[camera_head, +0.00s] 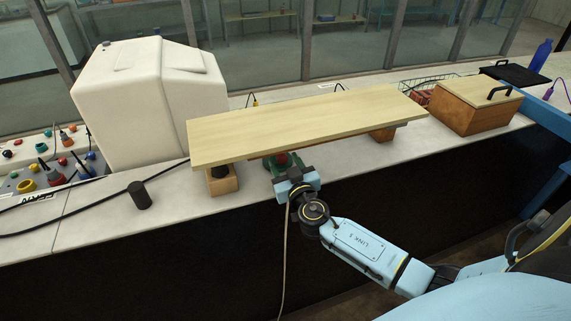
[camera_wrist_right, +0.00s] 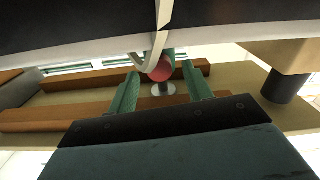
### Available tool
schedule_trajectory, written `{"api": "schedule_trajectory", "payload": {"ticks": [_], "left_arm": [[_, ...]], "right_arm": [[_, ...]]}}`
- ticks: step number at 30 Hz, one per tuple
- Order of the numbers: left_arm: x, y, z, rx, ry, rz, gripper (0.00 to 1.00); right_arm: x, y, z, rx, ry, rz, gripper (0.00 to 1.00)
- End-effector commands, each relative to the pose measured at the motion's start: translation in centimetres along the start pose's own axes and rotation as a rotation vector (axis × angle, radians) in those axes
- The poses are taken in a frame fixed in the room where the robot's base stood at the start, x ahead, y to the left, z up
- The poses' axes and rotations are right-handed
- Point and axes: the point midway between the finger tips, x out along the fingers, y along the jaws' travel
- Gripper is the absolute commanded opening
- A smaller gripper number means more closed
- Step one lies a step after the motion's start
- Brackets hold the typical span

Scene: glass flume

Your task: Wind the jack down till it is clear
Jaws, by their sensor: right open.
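The jack shows as a red knob (camera_head: 283,159) under the front edge of a pale wooden plank (camera_head: 300,122). In the right wrist view the red knob (camera_wrist_right: 161,70) is beside a round metal disc (camera_wrist_right: 163,90), near the plank's underside. I cannot tell whether the disc touches the plank. My right gripper (camera_head: 279,166) reaches under the plank's front edge. Its two green fingers (camera_wrist_right: 160,84) are open, one on each side of the knob, with gaps visible. The jack's body is mostly hidden. My left gripper is out of view.
A wooden block (camera_head: 222,183) with a dark pad supports the plank's left end; another block (camera_head: 383,135) is under its right. A white casing (camera_head: 140,105), a lidded wooden box (camera_head: 470,112) and a black cylinder (camera_head: 139,196) stand on the counter. A cable hangs by my gripper.

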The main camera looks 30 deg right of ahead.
Motion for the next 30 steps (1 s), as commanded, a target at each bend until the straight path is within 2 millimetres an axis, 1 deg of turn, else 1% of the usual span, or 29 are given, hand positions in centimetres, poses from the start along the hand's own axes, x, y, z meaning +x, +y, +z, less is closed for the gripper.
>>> {"api": "schedule_trajectory", "payload": {"ticks": [1, 9, 10, 11, 20, 26, 30], "left_arm": [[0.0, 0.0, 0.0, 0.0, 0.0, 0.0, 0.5], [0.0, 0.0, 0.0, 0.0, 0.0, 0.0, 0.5], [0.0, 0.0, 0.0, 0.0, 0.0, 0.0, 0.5], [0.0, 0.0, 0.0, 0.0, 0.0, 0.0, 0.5], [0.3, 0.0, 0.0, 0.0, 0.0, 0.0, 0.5], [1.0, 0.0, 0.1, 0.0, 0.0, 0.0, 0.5], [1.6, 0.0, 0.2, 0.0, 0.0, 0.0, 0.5]], "right_arm": [[0.0, 0.0, 0.0, 0.0, 0.0, 0.0, 0.46], [0.0, 0.0, 0.0, 0.0, 0.0, 0.0, 0.11], [0.0, 0.0, 0.0, 0.0, 0.0, 0.0, 0.07], [0.0, 0.0, 0.0, 0.0, 0.0, 0.0, 0.05], [-0.1, -0.1, 0.1, -0.042, 0.0, 0.0, 0.05], [-0.1, -0.1, 0.2, -0.153, 0.001, 0.001, 0.05], [-0.1, -0.1, 0.2, -0.269, 0.001, 0.0, 0.05]]}}
